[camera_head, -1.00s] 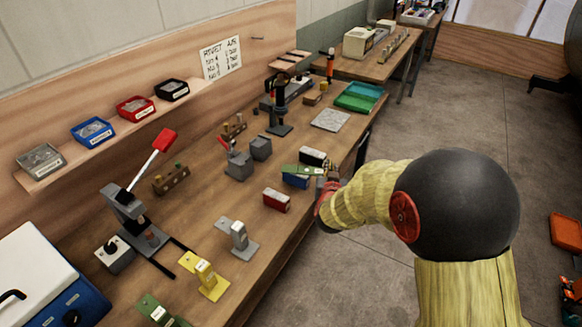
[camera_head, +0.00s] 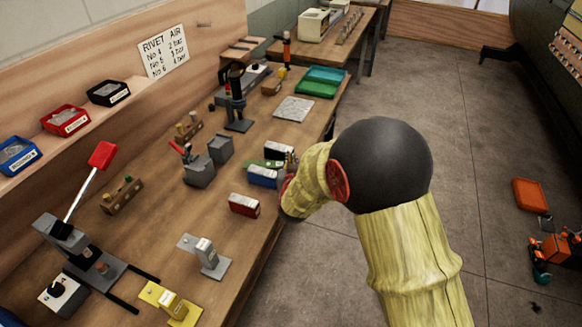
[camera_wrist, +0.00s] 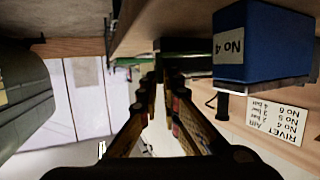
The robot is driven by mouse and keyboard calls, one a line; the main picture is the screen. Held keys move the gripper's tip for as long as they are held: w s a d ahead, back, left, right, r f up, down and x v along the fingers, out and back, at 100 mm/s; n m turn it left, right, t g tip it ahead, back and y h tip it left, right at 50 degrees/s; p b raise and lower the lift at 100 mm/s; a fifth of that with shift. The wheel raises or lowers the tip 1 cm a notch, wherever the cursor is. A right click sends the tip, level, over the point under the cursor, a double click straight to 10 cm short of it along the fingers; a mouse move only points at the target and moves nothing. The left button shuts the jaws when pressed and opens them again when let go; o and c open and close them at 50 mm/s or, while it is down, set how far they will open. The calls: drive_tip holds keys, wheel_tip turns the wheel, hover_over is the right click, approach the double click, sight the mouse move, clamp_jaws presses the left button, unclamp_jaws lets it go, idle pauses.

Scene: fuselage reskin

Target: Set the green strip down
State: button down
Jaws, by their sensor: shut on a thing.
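The green strip (camera_head: 258,163) shows in the head view between the blue box (camera_head: 262,177) and the black box (camera_head: 278,150), near the bench's front edge. Only part of it shows, and I cannot tell whether it touches the bench. My gripper (camera_head: 290,168) is at the strip's right end, shut on it, mostly hidden by my wrist. In the wrist view my gripper (camera_wrist: 163,80) has its fingertips close together, beside the blue box (camera_wrist: 262,42) marked No 4. The strip is hard to make out there.
A red box (camera_head: 244,205) stands nearer on the bench (camera_head: 190,222). Grey clamp blocks (camera_head: 200,170) stand to the left. A grey plate (camera_head: 294,109) and green trays (camera_head: 318,82) lie farther back. The floor (camera_head: 440,130) right of the bench is clear close by.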

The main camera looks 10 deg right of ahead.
drive_tip(key=shift+f, duration=0.95)
drive_tip(key=shift+r, duration=0.1)
drive_tip(key=c, duration=2.5)
unclamp_jaws()
drive_tip(key=shift+f+b, duration=0.25)
drive_tip(key=shift+b, duration=0.05)
drive_tip(key=o, duration=0.5)
drive_tip(key=shift+r, duration=0.1)
drive_tip(key=shift+r, duration=0.1)
